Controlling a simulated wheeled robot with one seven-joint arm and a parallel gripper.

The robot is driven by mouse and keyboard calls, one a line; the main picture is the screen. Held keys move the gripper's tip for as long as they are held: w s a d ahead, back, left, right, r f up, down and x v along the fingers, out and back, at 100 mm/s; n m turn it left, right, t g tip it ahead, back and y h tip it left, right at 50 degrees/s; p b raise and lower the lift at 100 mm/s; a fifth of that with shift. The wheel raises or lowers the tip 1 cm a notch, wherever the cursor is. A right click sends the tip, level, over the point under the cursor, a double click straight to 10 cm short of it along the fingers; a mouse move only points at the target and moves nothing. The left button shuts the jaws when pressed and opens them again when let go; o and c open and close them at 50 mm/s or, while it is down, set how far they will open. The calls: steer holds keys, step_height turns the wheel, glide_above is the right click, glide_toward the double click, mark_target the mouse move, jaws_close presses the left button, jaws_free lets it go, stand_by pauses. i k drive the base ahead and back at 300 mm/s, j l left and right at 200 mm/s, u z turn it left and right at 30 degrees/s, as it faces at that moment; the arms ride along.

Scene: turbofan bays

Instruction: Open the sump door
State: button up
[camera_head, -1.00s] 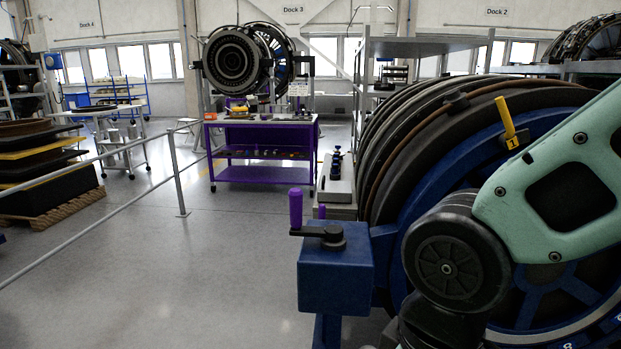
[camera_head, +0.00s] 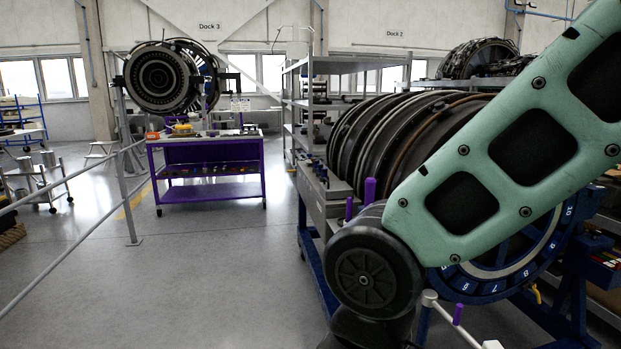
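I cannot make out a sump door in this view. A large turbofan engine (camera_head: 395,135) lies on its side at the right, with dark ribbed casing. Its near end has a blue ring with white numbers (camera_head: 490,287), partly covered by my mint-green arm link. Purple handles show near it, one upright (camera_head: 369,190) just left of my arm and one lower (camera_head: 458,313) on a pale bar. My gripper is not in view; only my arm's green link and black joint show, in front of the engine.
A blue stand (camera_head: 314,262) carries the engine. A grey railing (camera_head: 124,170) runs along the left. The grey floor (camera_head: 215,285) between railing and stand is clear.

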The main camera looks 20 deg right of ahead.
mark_target(332, 190)
steer(key=i+j, duration=0.25)
steer(key=i+j+z, duration=0.1)
steer(key=i+j, duration=0.15)
steer(key=j, duration=0.2)
steer(key=i+j+z, duration=0.1)
steer(key=i+j, duration=0.15)
steer(key=j, duration=0.15)
steer(key=i+j, duration=0.25)
steer(key=j, duration=0.15)
